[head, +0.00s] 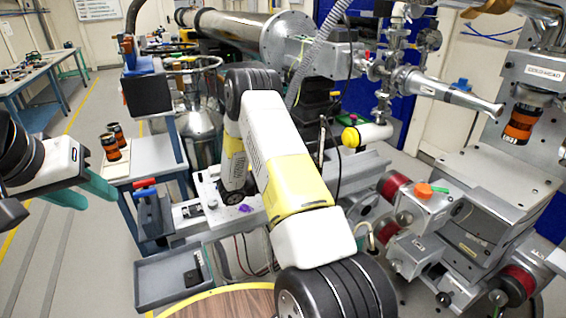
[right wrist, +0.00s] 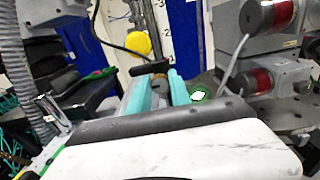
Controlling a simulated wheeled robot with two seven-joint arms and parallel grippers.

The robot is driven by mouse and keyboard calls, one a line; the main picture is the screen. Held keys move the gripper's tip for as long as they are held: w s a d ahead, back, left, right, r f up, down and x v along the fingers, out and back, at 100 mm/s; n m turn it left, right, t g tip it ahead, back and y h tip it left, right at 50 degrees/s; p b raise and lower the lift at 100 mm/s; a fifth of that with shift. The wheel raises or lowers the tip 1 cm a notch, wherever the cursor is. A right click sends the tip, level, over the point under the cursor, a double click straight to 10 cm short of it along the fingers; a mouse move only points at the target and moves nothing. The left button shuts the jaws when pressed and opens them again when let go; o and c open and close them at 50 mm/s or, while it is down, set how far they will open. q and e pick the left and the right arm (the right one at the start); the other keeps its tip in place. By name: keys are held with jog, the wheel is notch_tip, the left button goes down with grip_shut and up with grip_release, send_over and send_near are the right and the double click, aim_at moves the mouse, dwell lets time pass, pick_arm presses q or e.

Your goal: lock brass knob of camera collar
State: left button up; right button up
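In the right wrist view a small brownish round knob (right wrist: 159,84), which looks like the brass knob, sits between the teal fingers of my right gripper (right wrist: 160,90). The fingers lie close on both sides of it with no clear gap. A black bar crosses just beyond it. The camera collar cannot be made out clearly. In the head view my right arm hides its own gripper and the knob.
A grey side table (head: 150,158) holds the cylinders. A grey tray (head: 165,280) sits low in front. A yellow round cap (right wrist: 138,43) is beyond the right gripper. Red-banded motors (head: 393,187) and a grey stage crowd the right. Open floor lies at the left.

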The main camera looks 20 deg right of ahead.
grip_shut()
jog(key=m, duration=0.9)
jog(key=shift+s, duration=0.1)
jog(key=m, duration=0.4)
jog(key=shift+f+m, duration=0.15)
jog(key=shift+m, duration=2.25)
jog(key=o, duration=1)
grip_release()
jog(key=shift+f, duration=0.1)
